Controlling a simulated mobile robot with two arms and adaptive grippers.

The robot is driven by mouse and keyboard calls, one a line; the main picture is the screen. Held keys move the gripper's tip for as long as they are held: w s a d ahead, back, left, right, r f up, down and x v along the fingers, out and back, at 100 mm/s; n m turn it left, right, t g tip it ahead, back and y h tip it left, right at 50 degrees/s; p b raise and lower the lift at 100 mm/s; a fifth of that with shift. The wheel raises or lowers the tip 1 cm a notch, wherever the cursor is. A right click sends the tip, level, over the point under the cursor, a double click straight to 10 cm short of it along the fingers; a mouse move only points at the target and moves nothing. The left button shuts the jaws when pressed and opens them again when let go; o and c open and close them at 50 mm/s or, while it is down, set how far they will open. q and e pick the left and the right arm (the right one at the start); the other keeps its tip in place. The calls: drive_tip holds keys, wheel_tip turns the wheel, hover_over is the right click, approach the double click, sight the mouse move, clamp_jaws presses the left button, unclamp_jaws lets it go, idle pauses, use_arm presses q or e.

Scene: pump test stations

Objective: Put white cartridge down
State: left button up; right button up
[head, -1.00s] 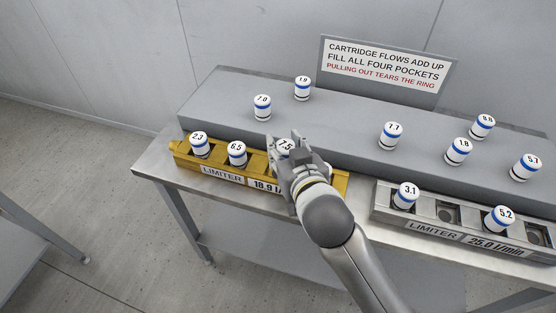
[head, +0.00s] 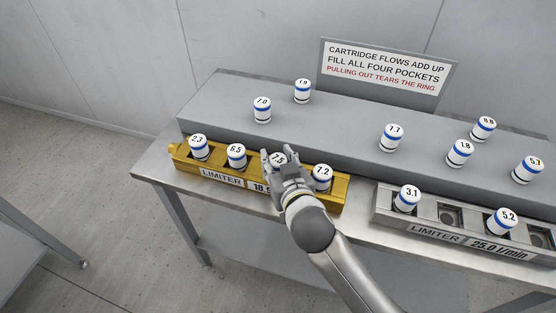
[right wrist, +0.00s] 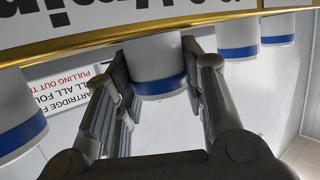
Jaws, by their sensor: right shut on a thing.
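The white cartridge marked 7.5 (head: 278,160), with a blue band, is between the fingers of my right gripper (head: 284,163). The right gripper is shut on it. In the right wrist view this cartridge (right wrist: 158,68) stands between the two fingers, its lower end hidden behind the yellow rim. It is at the yellow limiter block (head: 338,193), in line between cartridges 6.5 (head: 236,157) and 7.2 (head: 321,177). Whether it is fully seated cannot be told. Cartridge 2.3 (head: 199,148) sits at the block's left end. My left gripper is not in view.
A silver limiter block (head: 383,206) on the right holds cartridges 3.1 (head: 407,198) and 5.2 (head: 502,221), with empty pockets. Several cartridges stand on the grey raised shelf (head: 335,120) behind. A sign (head: 387,72) stands at the back.

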drive_tip(key=shift+s+f, duration=0.15)
drive_tip(key=shift+f, duration=0.6)
drive_tip(key=o, duration=1)
drive_tip(key=shift+f, duration=0.15)
drive_tip(key=shift+c, duration=0.2)
drive_tip(key=shift+o, duration=0.7)
drive_tip(key=shift+a, duration=0.1)
drive_tip(key=shift+f, duration=0.1)
drive_tip(key=shift+d+r, duration=0.2)
drive_tip(key=shift+r, duration=0.55)
drive_tip(key=v, duration=1.2)
drive_tip(key=shift+r, duration=0.3)
